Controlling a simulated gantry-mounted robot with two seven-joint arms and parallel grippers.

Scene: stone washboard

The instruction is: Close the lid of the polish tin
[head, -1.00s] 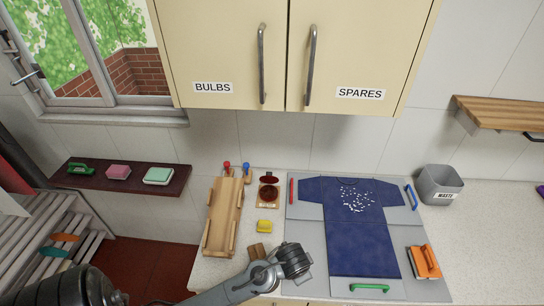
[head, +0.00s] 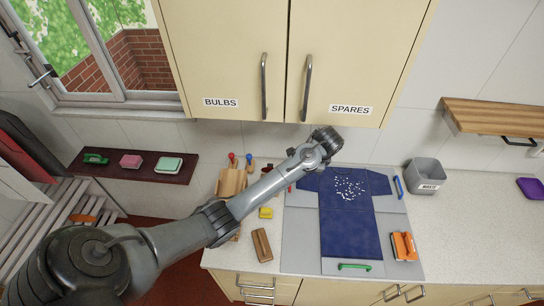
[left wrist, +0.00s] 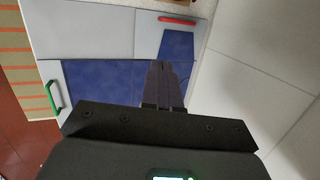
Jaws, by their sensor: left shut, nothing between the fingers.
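The polish tin is almost wholly hidden behind my left arm in the head view; earlier it stood on the counter with its dark red lid raised, between the wooden tray and the folding board. I cannot tell the lid's state now. My left arm reaches across the counter, its wrist in front of the wall below the cabinet, up and to the right of the tin's place. In the left wrist view my left gripper (left wrist: 163,68) is shut and empty, with the blue shirt (left wrist: 98,85) and grey board beyond it. No tin shows there. My right gripper is not in view.
The folding board (head: 300,235) with the shirt fills the middle counter. A yellow block (head: 266,213), a brown wooden block (head: 262,245) and the partly covered wooden tray (head: 231,180) lie left of it. The cabinet (head: 235,60) hangs above; a grey waste bin (head: 425,176) stands right.

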